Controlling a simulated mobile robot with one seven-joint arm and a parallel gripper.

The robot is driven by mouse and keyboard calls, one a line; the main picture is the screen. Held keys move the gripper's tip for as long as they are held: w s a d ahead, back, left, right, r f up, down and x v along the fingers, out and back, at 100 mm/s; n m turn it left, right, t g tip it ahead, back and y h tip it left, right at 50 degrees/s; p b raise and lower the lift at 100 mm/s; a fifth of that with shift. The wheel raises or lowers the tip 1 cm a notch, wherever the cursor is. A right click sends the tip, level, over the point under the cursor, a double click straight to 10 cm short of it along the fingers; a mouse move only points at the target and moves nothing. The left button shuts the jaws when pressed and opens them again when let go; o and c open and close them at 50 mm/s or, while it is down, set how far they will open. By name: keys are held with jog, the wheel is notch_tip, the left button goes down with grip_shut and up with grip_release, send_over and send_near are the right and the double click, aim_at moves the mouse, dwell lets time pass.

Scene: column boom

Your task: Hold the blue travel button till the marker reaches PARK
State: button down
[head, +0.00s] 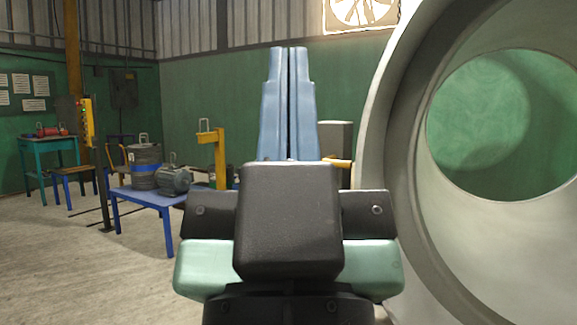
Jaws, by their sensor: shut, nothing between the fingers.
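My gripper (289,52) is in the middle of the head view, its two pale blue fingers side by side and pointing away from me. They are shut and hold nothing. A yellow control box (88,121) with small coloured buttons or lights is on a dark post at the left, well apart from my gripper. I cannot make out a blue button on it. I cannot see the marker or the PARK mark.
A large pale cylinder with a round opening (400,130) fills the right side. At the left, a blue table (140,198) bears a drum (145,168) and a motor (174,180). A yellow stand (219,160) is behind it. Floor at the front left is clear.

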notch_tip(320, 180, up, 33)
jog(key=p, duration=3)
jog(key=shift+f, duration=0.15)
jog(key=shift+f, duration=0.1)
